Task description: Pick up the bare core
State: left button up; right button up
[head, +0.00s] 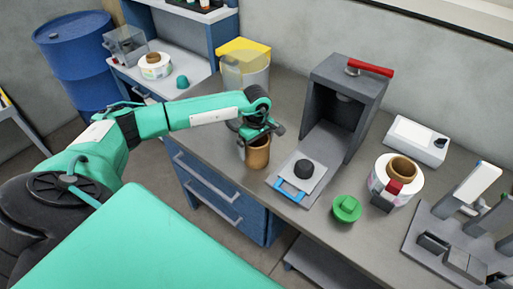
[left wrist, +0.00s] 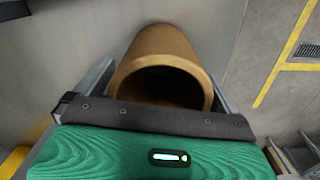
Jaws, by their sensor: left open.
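The bare core (head: 258,155) is a short brown cardboard tube near the bench's front edge, left of the grey press-like machine. My left gripper (head: 256,134) is over its top end in the head view. In the left wrist view the core (left wrist: 160,48) lies between the two grey fingers, its open end facing the camera. The dark gripper edge hides the lower part of that opening. The left jaws are open, with a finger on either side of the core; contact cannot be told. My right gripper is in neither view.
The grey machine (head: 343,105) has a red handle and a plate with a black knob. A green knobbed piece (head: 346,208) and a white reel (head: 410,182) with a brown core stand to the right. A yellow-topped bin (head: 244,62) stands behind.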

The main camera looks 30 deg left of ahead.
pick_arm(q)
jog(key=c, duration=0.9)
jog(key=shift+r, duration=0.1)
